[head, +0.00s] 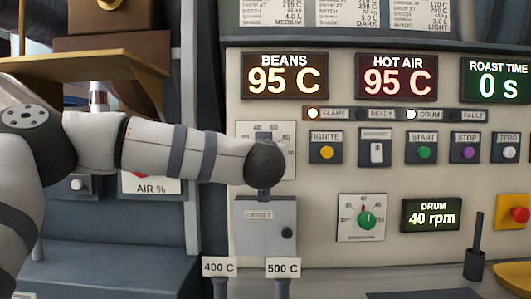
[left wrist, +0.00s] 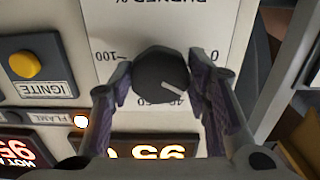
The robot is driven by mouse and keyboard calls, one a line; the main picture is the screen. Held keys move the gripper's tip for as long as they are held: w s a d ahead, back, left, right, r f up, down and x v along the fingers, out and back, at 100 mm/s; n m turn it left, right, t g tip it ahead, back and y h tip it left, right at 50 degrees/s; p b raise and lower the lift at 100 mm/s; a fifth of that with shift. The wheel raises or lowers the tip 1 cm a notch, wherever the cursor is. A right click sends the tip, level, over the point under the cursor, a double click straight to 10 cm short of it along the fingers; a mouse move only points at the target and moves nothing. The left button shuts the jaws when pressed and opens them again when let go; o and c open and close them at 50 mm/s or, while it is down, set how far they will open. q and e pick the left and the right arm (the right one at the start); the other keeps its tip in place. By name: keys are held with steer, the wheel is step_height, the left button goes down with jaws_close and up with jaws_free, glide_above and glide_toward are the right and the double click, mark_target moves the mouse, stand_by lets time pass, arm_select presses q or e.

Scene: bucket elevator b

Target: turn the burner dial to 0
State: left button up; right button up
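The burner dial (left wrist: 160,76) is a dark round knob on a pale scale plate (left wrist: 150,22), upside down in the left wrist view. Its white pointer line slants toward the stretch between 40 and 0. The 0 mark is at the picture's right, 100 at the left. My left gripper (left wrist: 161,68) has its purple-padded fingers on both sides of the knob, apparently touching it. In the head view my left wrist covers the dial, and only part of its scale plate (head: 243,131) shows. My right gripper is not in view.
An ignite button (head: 326,152) sits right of the burner plate. Below are a grey hinged box (head: 262,225) and a green drum dial (head: 367,220). Displays for beans (head: 285,76) and hot air (head: 397,77) are above. A wooden shelf (head: 95,66) stands at left.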

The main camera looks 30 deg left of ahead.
arm_select(q)
steer(key=shift+n+p, duration=1)
steer(key=shift+n, duration=3)
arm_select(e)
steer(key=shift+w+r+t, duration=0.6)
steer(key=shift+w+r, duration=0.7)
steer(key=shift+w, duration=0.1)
arm_select(q)
steer(key=o, duration=1.2)
steer(key=shift+c, duration=0.2)
steer(key=v, duration=1.2)
steer(key=shift+f, duration=0.1)
